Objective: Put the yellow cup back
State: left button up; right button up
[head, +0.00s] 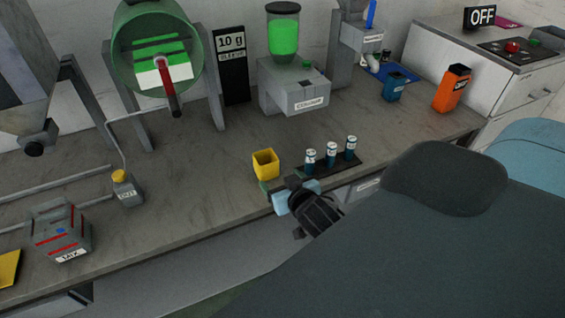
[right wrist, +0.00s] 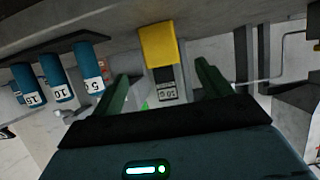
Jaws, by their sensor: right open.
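The yellow cup (head: 265,165) stands upright near the front edge of the bench in the head view, left of three dark blue vials. It also shows in the right wrist view (right wrist: 158,44), which sees the bench upside down. My right gripper (head: 284,190) is at the bench's front edge, just in front of the cup. In the right wrist view its two green fingers (right wrist: 163,72) are spread, and the cup lies ahead in line with the gap between them. Nothing is held. I cannot tell the exact distance to the cup. My left gripper is not in view.
Three labelled vials (head: 330,152) stand in a dark rack close right of the cup. A dispenser (head: 292,90) with green granules stands behind.

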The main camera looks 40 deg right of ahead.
jog(key=shift+f, duration=0.1)
jog(key=s+a+f+n+g+y, duration=0.1)
jog(key=s+a+f, duration=0.3)
jog(key=s, duration=0.5)
jog(key=s+a+f+n+g+y, duration=0.2)
jog(key=s+a+f, duration=0.2)
jog(key=s+f, duration=0.4)
jog(key=s+a+f+n+g+y, duration=0.1)
jog(key=s+a+f+y, duration=0.1)
jog(key=s+a+f, duration=0.2)
jog(key=s+f, duration=0.3)
jog(key=s, duration=0.4)
jog(key=shift+s+a+n+g, duration=0.15)
jog(key=shift+s+n+g, duration=0.15)
jog(key=shift+s, duration=0.1)
jog(key=shift+f, duration=0.1)
